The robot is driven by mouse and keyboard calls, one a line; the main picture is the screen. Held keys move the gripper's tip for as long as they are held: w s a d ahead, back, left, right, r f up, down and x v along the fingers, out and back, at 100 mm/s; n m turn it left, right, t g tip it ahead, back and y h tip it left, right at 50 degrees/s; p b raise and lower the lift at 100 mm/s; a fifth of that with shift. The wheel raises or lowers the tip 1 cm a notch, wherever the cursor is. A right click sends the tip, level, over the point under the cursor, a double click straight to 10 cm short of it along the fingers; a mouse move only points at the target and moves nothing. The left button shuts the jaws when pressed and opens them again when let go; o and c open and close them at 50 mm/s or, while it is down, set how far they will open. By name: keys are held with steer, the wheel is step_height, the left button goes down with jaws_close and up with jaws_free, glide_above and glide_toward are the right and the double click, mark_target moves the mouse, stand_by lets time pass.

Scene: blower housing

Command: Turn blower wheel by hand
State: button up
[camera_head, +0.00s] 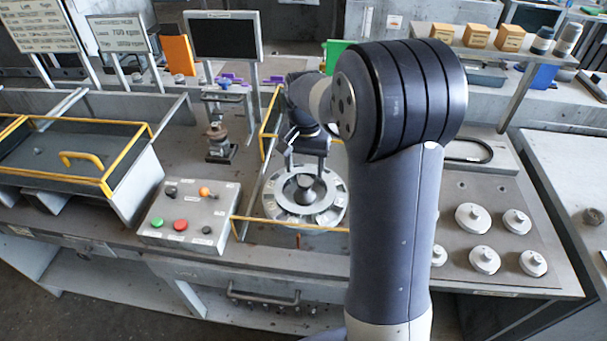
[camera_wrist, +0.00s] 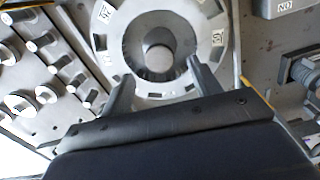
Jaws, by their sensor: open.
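The blower wheel (camera_head: 279,209) is a round grey metal disc with pale marked labels and a round central hub. It lies flat within a yellow-edged frame in the head view, and fills the upper middle of the wrist view (camera_wrist: 217,50). My gripper (camera_head: 307,166) is over the wheel's far side. In the wrist view, the two fingers of my gripper (camera_wrist: 158,75) are apart with nothing between them but the view of the wheel. The fingertips overlap the wheel's ring; whether they touch it I cannot tell. My arm hides part of the bench right of the wheel.
A control box (camera_head: 190,214) with green and red buttons stands left of the wheel. The yellow frame (camera_head: 290,226) borders the wheel. Several white round knobs (camera_head: 472,218) are on a plate at right. A yellow-edged bin (camera_head: 100,182) stands at left, and a dark monitor (camera_head: 224,38) behind.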

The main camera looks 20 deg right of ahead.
mark_target(305, 181)
steer(key=shift+f, duration=2)
steer(key=shift+c, duration=0.3)
jaws_close()
